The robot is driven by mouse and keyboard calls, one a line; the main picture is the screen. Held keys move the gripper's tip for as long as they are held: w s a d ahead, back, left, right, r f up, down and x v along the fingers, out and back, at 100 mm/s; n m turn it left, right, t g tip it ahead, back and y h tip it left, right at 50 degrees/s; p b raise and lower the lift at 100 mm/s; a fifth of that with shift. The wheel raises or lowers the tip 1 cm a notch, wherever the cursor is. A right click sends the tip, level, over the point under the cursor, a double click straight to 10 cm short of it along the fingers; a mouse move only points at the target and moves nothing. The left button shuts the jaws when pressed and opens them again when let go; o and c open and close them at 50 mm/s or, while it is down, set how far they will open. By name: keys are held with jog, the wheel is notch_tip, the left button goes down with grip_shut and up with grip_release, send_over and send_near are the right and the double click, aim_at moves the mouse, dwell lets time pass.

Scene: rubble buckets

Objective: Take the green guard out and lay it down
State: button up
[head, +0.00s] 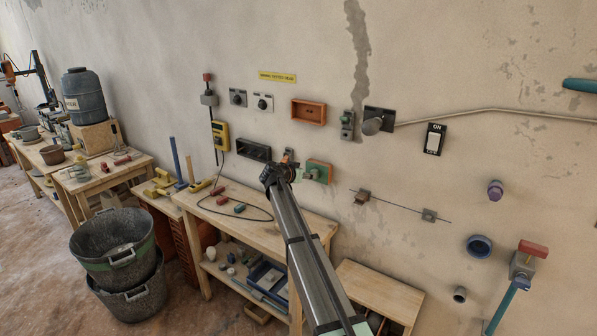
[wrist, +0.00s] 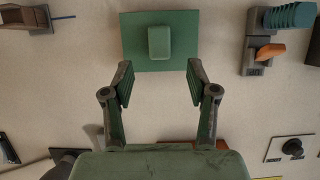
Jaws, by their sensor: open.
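The green guard (wrist: 132,55) is a flat square plate with a lighter green block-like handle (wrist: 159,42) at its middle. It is at the top of the wrist view, against the wall. My gripper (wrist: 160,82) is open and empty. Its two fingers point toward the guard, one to each side of the handle's line, with the handle beyond the tips. In the head view my gripper (head: 284,165) is just left of the guard. Whether the fingers touch the plate is unclear.
An orange open box (head: 309,111) and a dark open box (head: 254,149) are on the wall nearby. A wooden workbench (head: 265,213) stands below, with a cable and small blocks on it. A rod with clamps (head: 429,215) is to the right.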

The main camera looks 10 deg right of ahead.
aim_at(313, 171)
jog(key=shift+p+x, duration=0.8)
jog(key=shift+x, duration=2.25)
jog(key=shift+c, duration=0.3)
grip_shut()
